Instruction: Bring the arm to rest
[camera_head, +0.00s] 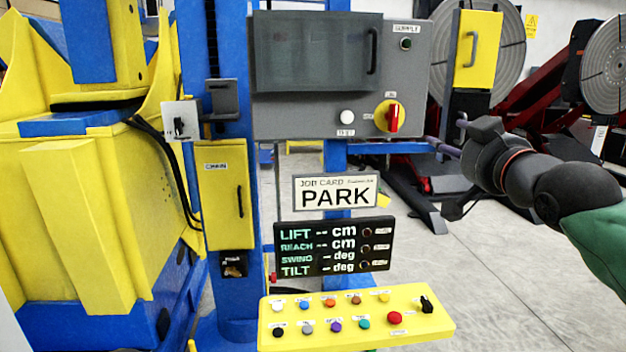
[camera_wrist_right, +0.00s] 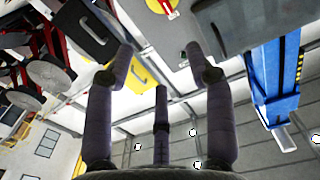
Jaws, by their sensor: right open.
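My right gripper (camera_head: 452,136) reaches in from the right in the head view, beside the lower right corner of the grey control cabinet (camera_head: 290,118). In the right wrist view its dark fingers (camera_wrist_right: 168,68) are spread and empty. A job card (camera_head: 337,192) reading PARK hangs below the cabinet. Under it a black display (camera_head: 318,270) lists lift, reach, swing and tilt, with dashes for values. A yellow button panel (camera_head: 300,340) at the bottom carries several coloured buttons, a red button (camera_head: 395,318) and a black switch (camera_head: 428,304). My left gripper is not in view.
A red rotary switch (camera_head: 393,118) and white button (camera_head: 347,117) sit on the cabinet. A blue post (camera_head: 236,300) bears a closed yellow box (camera_head: 226,190). Large yellow machinery (camera_head: 90,220) fills the left. Red positioners with round grey plates (camera_head: 607,62) stand behind. Grey floor (camera_head: 500,290) is clear at lower right.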

